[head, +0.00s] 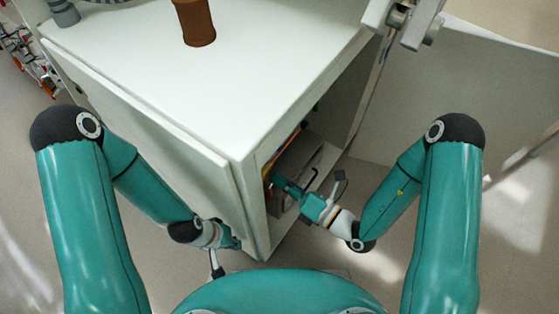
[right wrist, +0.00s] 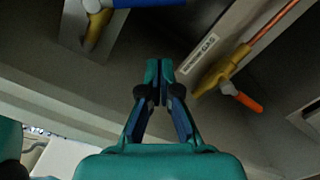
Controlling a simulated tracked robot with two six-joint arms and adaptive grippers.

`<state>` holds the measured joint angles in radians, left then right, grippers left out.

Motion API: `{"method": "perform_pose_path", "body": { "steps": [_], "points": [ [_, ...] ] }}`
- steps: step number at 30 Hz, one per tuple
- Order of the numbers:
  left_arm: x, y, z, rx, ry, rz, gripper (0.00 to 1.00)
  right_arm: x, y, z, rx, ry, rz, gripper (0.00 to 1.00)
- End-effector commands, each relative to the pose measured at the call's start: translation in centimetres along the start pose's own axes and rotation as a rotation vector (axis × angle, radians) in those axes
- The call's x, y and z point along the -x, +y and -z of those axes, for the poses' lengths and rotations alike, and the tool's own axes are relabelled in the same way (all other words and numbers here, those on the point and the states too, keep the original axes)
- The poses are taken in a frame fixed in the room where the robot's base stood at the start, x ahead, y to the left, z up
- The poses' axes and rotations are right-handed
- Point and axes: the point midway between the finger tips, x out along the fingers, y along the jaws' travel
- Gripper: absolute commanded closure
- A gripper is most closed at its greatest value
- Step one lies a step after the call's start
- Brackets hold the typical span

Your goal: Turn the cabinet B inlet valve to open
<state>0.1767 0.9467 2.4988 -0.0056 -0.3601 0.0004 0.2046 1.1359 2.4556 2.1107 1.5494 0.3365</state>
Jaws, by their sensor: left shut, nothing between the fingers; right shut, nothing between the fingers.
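A brass valve (right wrist: 222,72) with an orange lever (right wrist: 245,98) sits on a copper pipe in the right wrist view. The lever points away from the body, across the pipe's line. A label beside it ends in "GAS"; I cannot read a cabinet letter. My right gripper (right wrist: 160,72) is shut and empty, left of the valve and apart from it in the picture. In the head view the right gripper (head: 279,183) reaches into the open cabinet (head: 200,95). My left gripper (head: 232,242) is shut, low by the cabinet's front corner, partly hard to see.
Another fitting with a blue part (right wrist: 150,2) and a brass part (right wrist: 98,25) shows at the top left of the wrist view. The cabinet's side walls frame the opening. A grey-white panel (head: 460,100) stands to the right. A brown cylinder (head: 195,22) stands on the cabinet top.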

Motion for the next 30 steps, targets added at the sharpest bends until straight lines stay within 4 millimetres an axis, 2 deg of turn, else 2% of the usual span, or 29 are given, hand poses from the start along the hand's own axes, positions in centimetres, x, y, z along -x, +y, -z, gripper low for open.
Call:
{"method": "perform_pose_path", "body": {
  "steps": [3, 6, 12, 24, 30],
  "points": [
    [-0.3, -0.1, 0.0, 0.0, 0.0, 0.0, 1.0, -2.3, 0.1, 0.1, 0.004, 0.002, -0.006, 1.0],
    [-0.4, -0.1, 0.0, 0.0, 0.0, 0.0, 1.0, -2.4, 0.0, -2.0, 0.007, -0.005, -0.001, 1.0],
    [-0.5, -0.2, 0.0, 0.0, 0.0, 0.0, 1.0, -2.8, 0.0, -3.6, 0.002, -0.001, -0.001, 1.0],
    [-0.4, -0.1, 0.0, -0.001, 0.0, 0.0, 1.0, -3.1, 0.1, -3.7, 0.0, 0.001, 0.0, 1.0],
    [-0.4, -0.1, 0.0, 0.0, 0.0, 0.0, 1.0, -3.0, -0.3, -4.4, 0.018, -0.005, 0.002, 1.0]
  ]
}}
